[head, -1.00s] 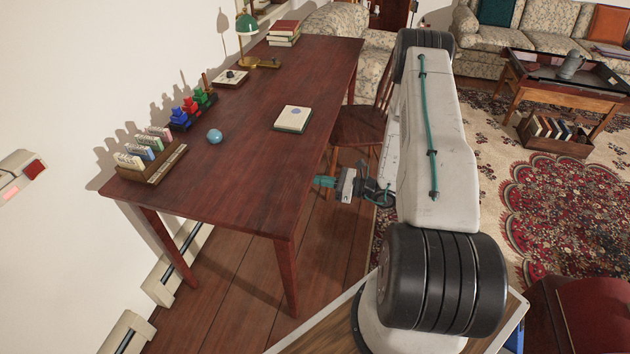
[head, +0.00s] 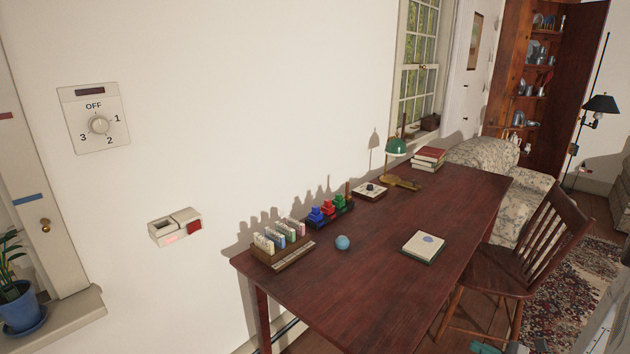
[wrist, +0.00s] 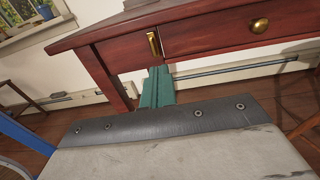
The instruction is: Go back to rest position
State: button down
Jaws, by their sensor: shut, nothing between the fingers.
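My gripper (wrist: 157,86) shows in the wrist view as teal fingers pressed together, with nothing between them. It points toward the front of the dark red desk (wrist: 210,38), below the desk top and near a drawer with a brass pull (wrist: 153,43). In the head view only a bit of my gripper (head: 486,347) shows at the bottom edge, to the right of the desk (head: 365,297). Most of my arm is out of the head view; a pale part shows at the lower right corner.
The desk bears a card rack (head: 281,256), a blue ball (head: 342,242), a notebook (head: 423,247), coloured stacked pieces (head: 327,211), a green lamp (head: 396,147) and books (head: 428,160). A wooden chair (head: 520,270) stands at its right. A dial (head: 98,125) and a switch box (head: 175,227) are on the wall.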

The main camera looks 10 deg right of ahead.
jog(key=s+a+r+n+g+h, duration=0.4)
jog(key=s+a+r+n, duration=0.2)
jog(key=r, duration=0.7)
jog(key=s+a+r+n+g+h, duration=0.3)
jog(key=s+a+r+n, duration=0.4)
jog(key=a+r+n, duration=0.3)
jog(key=s+a+r+n+g+h, duration=0.4)
jog(key=a+r+n, duration=0.5)
jog(key=r, duration=0.8)
jog(key=s+n+g, duration=0.1)
jog(key=s+n, duration=0.1)
jog(key=shift+s+r+n+h, duration=0.2)
jog(key=shift+s+n+h, duration=0.1)
jog(key=shift+s+n, duration=0.1)
